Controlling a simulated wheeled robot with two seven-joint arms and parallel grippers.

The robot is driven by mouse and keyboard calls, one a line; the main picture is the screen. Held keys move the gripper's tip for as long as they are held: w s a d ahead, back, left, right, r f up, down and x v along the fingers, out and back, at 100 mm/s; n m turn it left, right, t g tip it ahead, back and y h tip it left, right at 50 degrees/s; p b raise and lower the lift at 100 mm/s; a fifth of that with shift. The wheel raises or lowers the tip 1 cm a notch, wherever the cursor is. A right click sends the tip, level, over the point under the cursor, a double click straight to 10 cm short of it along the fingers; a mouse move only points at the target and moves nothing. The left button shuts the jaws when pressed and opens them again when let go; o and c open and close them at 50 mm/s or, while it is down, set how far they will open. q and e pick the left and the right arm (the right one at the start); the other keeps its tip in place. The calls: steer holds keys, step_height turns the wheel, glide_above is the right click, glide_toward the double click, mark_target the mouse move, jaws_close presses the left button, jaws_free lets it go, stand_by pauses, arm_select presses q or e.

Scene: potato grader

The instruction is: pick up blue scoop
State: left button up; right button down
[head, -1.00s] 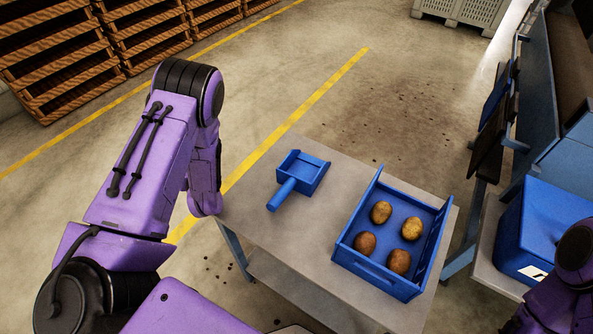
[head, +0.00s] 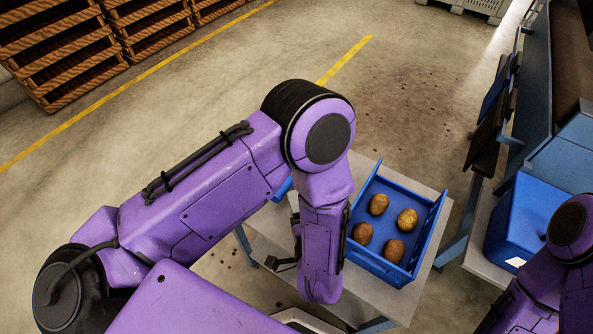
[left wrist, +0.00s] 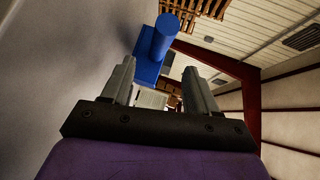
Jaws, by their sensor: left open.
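The blue scoop (head: 283,188) is almost wholly hidden behind my left arm in the head view; only a blue sliver shows. In the left wrist view its round handle (left wrist: 165,34) and part of its flat blue body show ahead of my left gripper (left wrist: 160,68). The two fingers are apart with nothing between them, and the handle lies beyond their tips. I cannot see the left fingers clearly in the head view. My right arm shows at the right edge, but its gripper is out of view.
A blue crate (head: 379,266) with several potatoes (head: 407,219) stands on the grey table (head: 385,303), close to the right of my left forearm. A larger blue box (head: 527,215) and the grader machine stand further right. Wooden pallets (head: 70,50) are stacked far left.

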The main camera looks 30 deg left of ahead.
arm_select(q)
steer(key=shift+a+f, duration=0.2)
steer(key=shift+f, duration=0.05)
steer(key=x, duration=0.4)
steer(key=p+x, duration=0.1)
steer(key=x, duration=0.4)
steer(key=shift+w+r, duration=0.15)
steer(key=shift+w, duration=0.3)
jaws_close()
